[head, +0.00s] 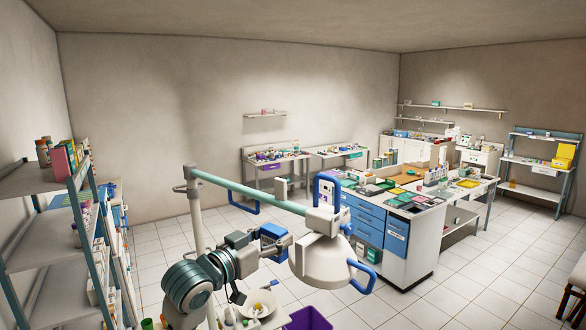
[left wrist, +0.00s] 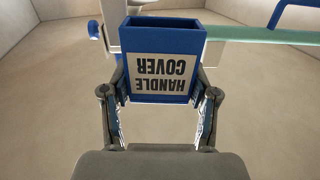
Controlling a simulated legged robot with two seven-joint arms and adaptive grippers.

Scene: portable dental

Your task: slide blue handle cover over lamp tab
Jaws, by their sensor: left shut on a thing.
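The blue handle cover (left wrist: 163,50) is an open-topped box with a white label reading "HANDLE COVER", upside down in the left wrist view. My left gripper (head: 277,241) is shut on it, one finger on each side. In the head view the blue cover (head: 271,231) shows just left of the lamp. The white lamp head (head: 322,262) hangs from a green arm and has blue loop handles. In the left wrist view, a white lamp part (left wrist: 113,25) lies behind the cover. I cannot make out the tab. A gap between cover and lamp cannot be judged.
The green lamp arm (head: 245,192) runs to a white pole (head: 194,210) close to my arm. A blue lamp handle (head: 362,277) sticks out at right. Below are a small tray (head: 258,303) and a purple bin (head: 308,319). A metal shelf (head: 45,225) stands at left.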

